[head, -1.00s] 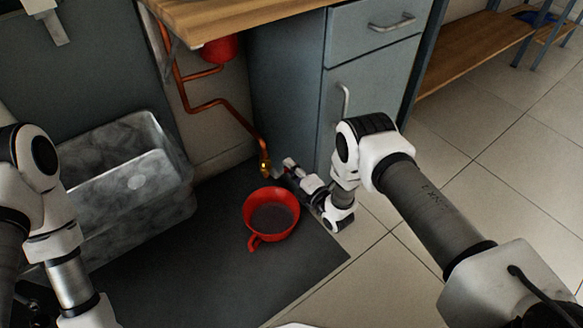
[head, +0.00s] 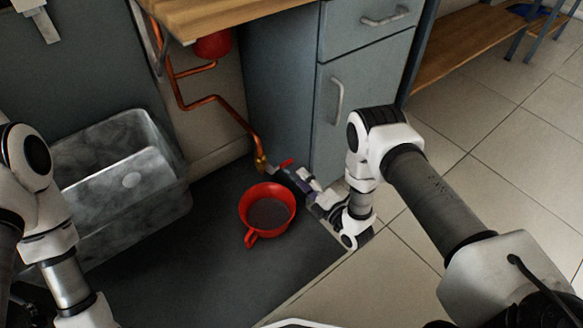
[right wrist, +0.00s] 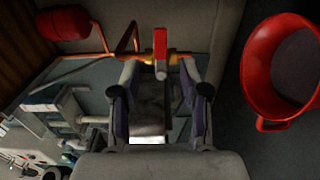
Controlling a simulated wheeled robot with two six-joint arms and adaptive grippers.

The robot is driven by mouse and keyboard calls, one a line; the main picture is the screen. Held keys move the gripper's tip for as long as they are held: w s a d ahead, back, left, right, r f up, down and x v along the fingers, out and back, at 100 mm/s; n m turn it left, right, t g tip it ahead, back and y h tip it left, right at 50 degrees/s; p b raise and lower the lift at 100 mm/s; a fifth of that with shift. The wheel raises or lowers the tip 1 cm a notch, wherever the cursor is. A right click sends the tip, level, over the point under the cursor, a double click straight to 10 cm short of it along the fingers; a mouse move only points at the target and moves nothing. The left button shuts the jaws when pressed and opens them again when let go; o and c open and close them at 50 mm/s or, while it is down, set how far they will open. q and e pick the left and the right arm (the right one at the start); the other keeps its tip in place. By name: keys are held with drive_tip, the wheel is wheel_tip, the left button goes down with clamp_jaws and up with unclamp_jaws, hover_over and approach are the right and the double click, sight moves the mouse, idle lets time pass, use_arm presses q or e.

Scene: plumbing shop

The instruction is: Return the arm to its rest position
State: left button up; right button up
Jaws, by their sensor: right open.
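My right gripper (head: 290,178) is low in front of the cabinet, beside the end of the copper pipe. In the right wrist view its two fingers (right wrist: 160,75) stand apart, with nothing held between them. A brass valve (right wrist: 168,58) with a red lever (right wrist: 160,42) shows just beyond the fingertips; the lever (head: 286,163) also shows in the head view. My right arm (head: 430,195) reaches in from the lower right. My left arm (head: 50,215) shows at the left edge, but its gripper is not visible.
A red bucket-like pan (head: 267,211) stands on the dark mat (head: 200,270), close to my right gripper. A grey basin (head: 125,180) is at the left. The wooden worktop (head: 215,15) and blue-grey cabinet (head: 365,90) stand behind. Tiled floor (head: 510,170) is clear at right.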

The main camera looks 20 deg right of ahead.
drive_tip(key=v, duration=0.3)
drive_tip(key=shift+s+d, duration=0.1)
drive_tip(key=shift+s, duration=0.15)
